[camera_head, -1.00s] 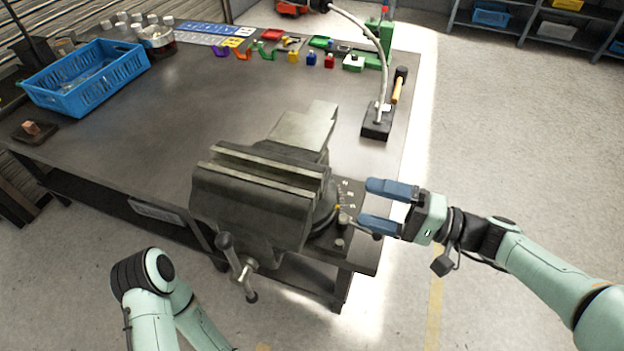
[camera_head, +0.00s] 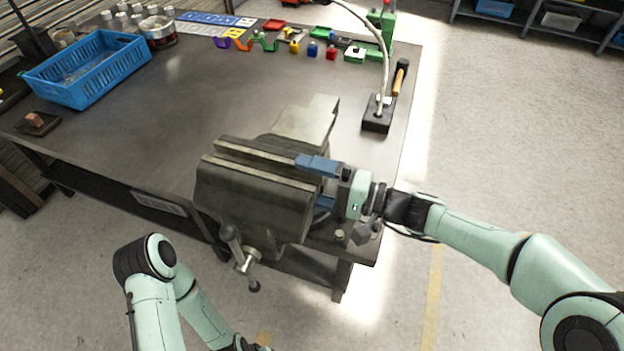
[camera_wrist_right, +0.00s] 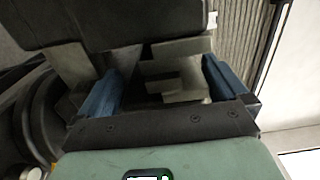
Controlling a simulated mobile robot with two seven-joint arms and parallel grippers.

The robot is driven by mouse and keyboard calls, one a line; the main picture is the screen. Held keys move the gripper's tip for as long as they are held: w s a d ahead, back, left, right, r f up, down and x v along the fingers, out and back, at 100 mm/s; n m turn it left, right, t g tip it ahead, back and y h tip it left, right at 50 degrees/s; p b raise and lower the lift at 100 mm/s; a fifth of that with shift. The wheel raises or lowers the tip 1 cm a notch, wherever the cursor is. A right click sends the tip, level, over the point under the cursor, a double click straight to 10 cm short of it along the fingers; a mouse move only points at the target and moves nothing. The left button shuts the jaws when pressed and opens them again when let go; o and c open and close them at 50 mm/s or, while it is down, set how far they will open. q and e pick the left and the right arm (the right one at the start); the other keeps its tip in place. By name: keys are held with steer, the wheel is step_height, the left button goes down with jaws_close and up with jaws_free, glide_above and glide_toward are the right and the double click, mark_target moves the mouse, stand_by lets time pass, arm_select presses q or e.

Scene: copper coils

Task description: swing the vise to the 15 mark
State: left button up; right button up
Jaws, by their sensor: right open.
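The dark grey vise (camera_head: 250,205) is mounted at the table's front right corner, its jaws side by side and its handle hanging at the front. My right gripper (camera_head: 311,180) is open at the vise's right side, one blue finger over the jaw end and the other lower and partly hidden. In the right wrist view the open fingers (camera_wrist_right: 160,85) stand on either side of grey metal vise parts (camera_wrist_right: 178,75); I cannot tell whether they touch. The vise's round base (camera_wrist_right: 40,120) shows at left. The angle marks are hidden behind my gripper.
A blue basket (camera_head: 90,88) stands at the table's back left. A lamp base (camera_head: 377,115) and a hammer (camera_head: 399,78) lie along the right edge. Small coloured parts line the back. The table (camera_head: 190,110) behind the vise is clear.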

steer(key=c, duration=1.1)
steer(key=shift+w+d+g, duration=0.2)
steer(key=shift+d+g, duration=0.1)
steer(key=shift+w+d+f+n+g+b, duration=0.1)
steer(key=shift+w+d+n+g+b, duration=0.25)
steer(key=shift+d, duration=0.3)
steer(key=shift+w+d+n+g+b, duration=0.25)
steer(key=shift+d+n+g, duration=0.15)
steer(key=shift+d, duration=0.2)
steer(key=shift+w+d, duration=0.1)
steer(key=shift+d, duration=0.2)
steer(key=shift+w+d, duration=0.1)
steer(key=o, duration=1.1)
steer(key=shift+d, duration=0.1)
